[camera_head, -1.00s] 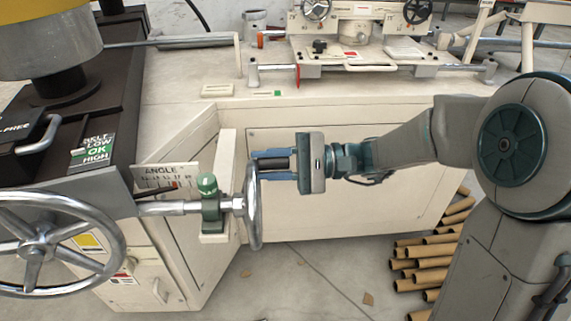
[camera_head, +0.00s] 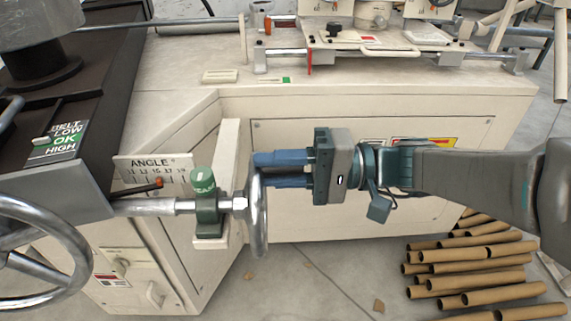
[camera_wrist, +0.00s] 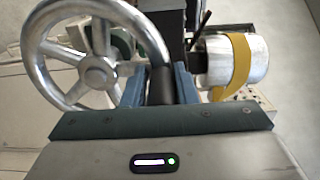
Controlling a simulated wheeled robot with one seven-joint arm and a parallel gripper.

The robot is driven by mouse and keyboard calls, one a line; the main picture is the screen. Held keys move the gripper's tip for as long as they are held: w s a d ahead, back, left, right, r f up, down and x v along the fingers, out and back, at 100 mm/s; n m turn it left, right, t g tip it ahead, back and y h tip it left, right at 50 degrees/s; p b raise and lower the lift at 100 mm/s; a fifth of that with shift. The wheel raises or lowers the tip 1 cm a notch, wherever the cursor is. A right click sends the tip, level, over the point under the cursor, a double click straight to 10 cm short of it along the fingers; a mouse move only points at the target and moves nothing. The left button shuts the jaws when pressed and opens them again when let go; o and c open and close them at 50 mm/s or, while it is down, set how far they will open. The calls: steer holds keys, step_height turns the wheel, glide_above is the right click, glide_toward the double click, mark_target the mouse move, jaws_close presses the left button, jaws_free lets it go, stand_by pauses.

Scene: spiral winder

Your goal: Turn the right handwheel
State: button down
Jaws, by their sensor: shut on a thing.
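The right handwheel (camera_head: 259,222) is a silver wheel seen nearly edge-on in the head view, at the end of a horizontal shaft with a green clamp (camera_head: 207,205). The wrist view shows its round rim and spokes (camera_wrist: 97,73) on the left. My gripper (camera_head: 264,170) is at the upper part of the wheel from the right, its two blue fingers level. In the wrist view my gripper (camera_wrist: 158,86) is shut on the wheel's black handle (camera_wrist: 160,86), which lies between the fingers. The fingers largely hide the handle in the head view.
Another large handwheel (camera_head: 40,262) is at the lower left. An ANGLE scale plate (camera_head: 150,168) stands behind the shaft. The pale machine cabinet (camera_head: 375,195) is behind my gripper. Cardboard tubes (camera_head: 480,270) lie on the floor at right. The wrist view shows a metal cylinder with a yellow band (camera_wrist: 236,66).

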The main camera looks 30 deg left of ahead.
steer(key=shift+s+r, duration=0.15)
steer(key=shift+r, duration=0.1)
steer(key=c, duration=1.4)
jaws_free()
steer(key=shift+o, duration=0.8)
steer(key=shift+s+d, duration=0.15)
steer(key=shift+f, duration=0.1)
steer(key=shift+w+d, duration=0.25)
steer(key=shift+w, duration=0.05)
steer(key=p+v, duration=0.3)
steer(key=v, duration=1)
steer(key=shift+w, duration=0.1)
